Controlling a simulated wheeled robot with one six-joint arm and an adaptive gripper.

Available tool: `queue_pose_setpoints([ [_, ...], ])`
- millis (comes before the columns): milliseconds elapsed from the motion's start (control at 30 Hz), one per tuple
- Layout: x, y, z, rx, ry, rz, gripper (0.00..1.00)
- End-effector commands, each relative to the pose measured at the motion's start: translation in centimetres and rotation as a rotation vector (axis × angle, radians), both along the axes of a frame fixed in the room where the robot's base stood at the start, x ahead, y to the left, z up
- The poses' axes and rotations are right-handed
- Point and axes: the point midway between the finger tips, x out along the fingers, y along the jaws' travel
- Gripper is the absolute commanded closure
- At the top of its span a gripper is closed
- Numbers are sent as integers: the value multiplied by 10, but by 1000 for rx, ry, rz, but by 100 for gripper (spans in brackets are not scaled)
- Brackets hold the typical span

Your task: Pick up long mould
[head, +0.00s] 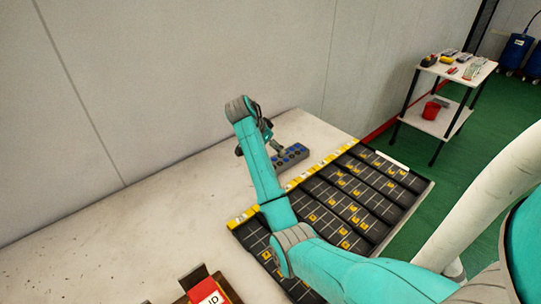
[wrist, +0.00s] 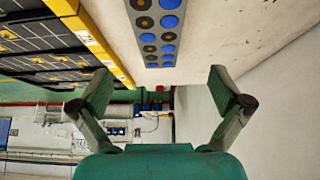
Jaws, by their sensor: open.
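The long mould (head: 289,156) is a grey bar with round blue and dark cavities. It lies on the white table, behind the black sectioned rack, in the head view. In the head view my arm hides part of the scene near the mould.
The black rack (head: 335,200) with yellow labels and a yellow edge fills the table's right side. A red-and-brown box (head: 208,291) sits at the front. A wall stands behind the table (head: 150,222), whose left part is clear. A small trolley (head: 447,92) stands beyond.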

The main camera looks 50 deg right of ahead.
Motion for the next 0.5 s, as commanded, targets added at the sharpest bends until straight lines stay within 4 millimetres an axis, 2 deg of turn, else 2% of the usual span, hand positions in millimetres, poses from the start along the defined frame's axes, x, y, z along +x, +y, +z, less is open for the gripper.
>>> queue_pose_setpoints([
  [300, -6, -21, -34, 2, 2, -2, 0],
  [500, -8, -29, -47, 1, 1, -1, 0],
])
